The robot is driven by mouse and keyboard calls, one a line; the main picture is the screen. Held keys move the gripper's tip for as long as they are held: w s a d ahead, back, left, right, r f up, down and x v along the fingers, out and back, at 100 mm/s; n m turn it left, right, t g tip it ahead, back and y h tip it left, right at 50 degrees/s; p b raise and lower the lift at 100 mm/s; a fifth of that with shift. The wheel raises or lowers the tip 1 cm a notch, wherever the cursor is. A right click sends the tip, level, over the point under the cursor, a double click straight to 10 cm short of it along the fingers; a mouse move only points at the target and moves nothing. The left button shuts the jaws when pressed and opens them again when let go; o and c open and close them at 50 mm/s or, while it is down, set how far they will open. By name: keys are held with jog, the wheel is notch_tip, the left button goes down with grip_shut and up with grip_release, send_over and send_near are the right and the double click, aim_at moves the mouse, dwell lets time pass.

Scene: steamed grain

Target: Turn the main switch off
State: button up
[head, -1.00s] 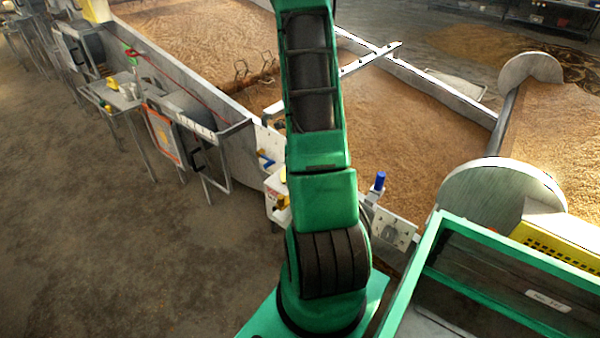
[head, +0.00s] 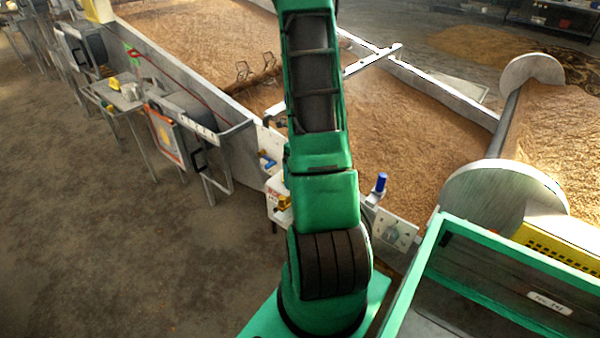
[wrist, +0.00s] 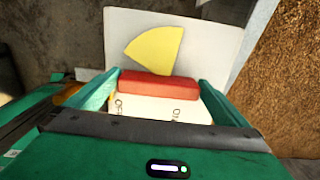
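In the wrist view, a red block (wrist: 158,86) sits on top of a cream-coloured box-like body (wrist: 160,107) with small dark marks, in front of a white panel (wrist: 205,40). The panel carries a yellow quarter-circle shape (wrist: 155,49). My gripper (wrist: 160,80) has one teal finger on each side of the red block. The fingers are apart, with the block filling most of the space between them; I cannot tell whether they press on it. I cannot say for certain which part is the main switch. My gripper is not visible in the head view.
Long grain-filled troughs (head: 430,130) run along the right. A white box with yellow parts (head: 278,203), a blue-topped post (head: 381,183) and a white panel (head: 393,231) stand beside my arm. A small metal table (head: 118,95) is at left. The floor (head: 80,230) at lower left is clear.

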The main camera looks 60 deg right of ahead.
notch_tip(320, 180, up, 11)
dwell(0.6)
jog(key=shift+f, duration=0.15)
dwell(0.3)
